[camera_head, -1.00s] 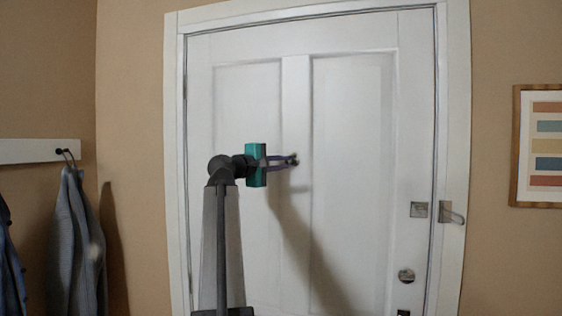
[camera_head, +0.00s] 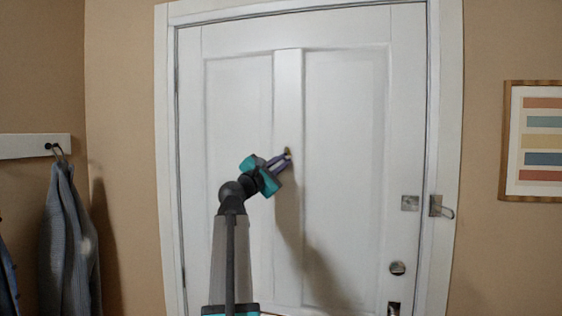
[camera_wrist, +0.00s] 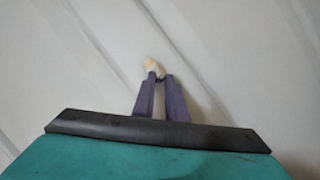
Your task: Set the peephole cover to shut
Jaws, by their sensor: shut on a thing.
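The peephole cover (camera_head: 288,151) is a small brass-coloured piece on the middle upright of the white door (camera_head: 345,150). In the wrist view the cover (camera_wrist: 153,66) looks pale and sits at the fingertips. My gripper (camera_head: 286,157) is teal and black with purple fingers, tilted up to the right and shut on the cover. The wrist view shows my gripper (camera_wrist: 160,76) with its fingertips close together at the cover. The fingers hide part of the cover, so I cannot tell whether it lies over the peephole.
A door latch (camera_head: 410,203), a wall-side catch (camera_head: 437,206) and a round lock (camera_head: 397,268) are at the right. A coat (camera_head: 66,240) hangs at the left, and a framed picture (camera_head: 504,140) hangs at the right. The door face around my gripper is clear.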

